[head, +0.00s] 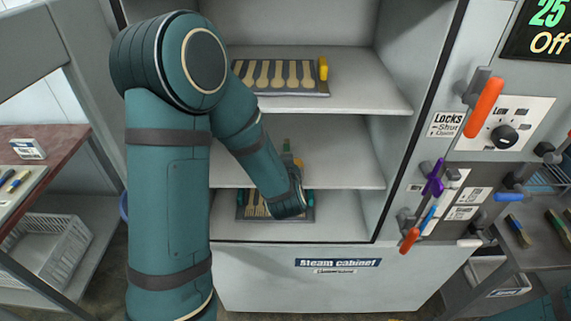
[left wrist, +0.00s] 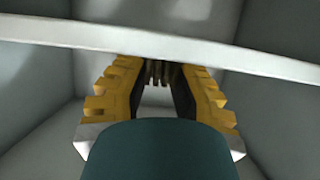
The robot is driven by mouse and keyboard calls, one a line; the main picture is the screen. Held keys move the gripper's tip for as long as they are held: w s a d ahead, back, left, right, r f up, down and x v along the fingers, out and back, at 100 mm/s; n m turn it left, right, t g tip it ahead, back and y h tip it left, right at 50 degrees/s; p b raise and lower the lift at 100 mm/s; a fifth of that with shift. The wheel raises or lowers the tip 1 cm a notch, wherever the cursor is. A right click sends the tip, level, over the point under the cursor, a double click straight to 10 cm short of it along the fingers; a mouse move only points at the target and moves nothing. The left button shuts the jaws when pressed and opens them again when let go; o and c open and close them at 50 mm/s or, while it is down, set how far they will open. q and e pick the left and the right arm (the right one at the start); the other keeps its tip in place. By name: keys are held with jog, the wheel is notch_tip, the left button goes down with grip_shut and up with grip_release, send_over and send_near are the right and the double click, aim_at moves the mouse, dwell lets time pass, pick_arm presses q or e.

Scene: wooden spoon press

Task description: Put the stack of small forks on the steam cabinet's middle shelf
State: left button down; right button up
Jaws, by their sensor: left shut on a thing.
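The steam cabinet (head: 338,277) stands open in the head view, with its middle shelf (head: 345,165) between an upper and a lower one. My left arm reaches into it, and my left gripper (head: 291,158) shows small at the front of the middle shelf, partly hidden by my wrist. In the left wrist view my left gripper (left wrist: 158,68) is shut on the stack of small forks (left wrist: 160,74), a dark ribbed bundle between the yellow fingers. A pale shelf edge (left wrist: 250,62) crosses just beyond the fingertips. My right gripper is out of view.
A tray of wooden pieces (head: 280,91) with a yellow block lies on the upper shelf. Another tray (head: 242,212) lies on the bottom shelf, partly behind my wrist. The middle shelf's right part looks bare. Levers with orange handles (head: 484,107) stick out at right.

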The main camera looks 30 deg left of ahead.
pick_arm(q)
jog(key=shift+s+d+r, duration=0.1)
jog(key=shift+d, duration=0.05)
jog(key=c, duration=0.9)
grip_release()
jog(key=shift+o, duration=0.2)
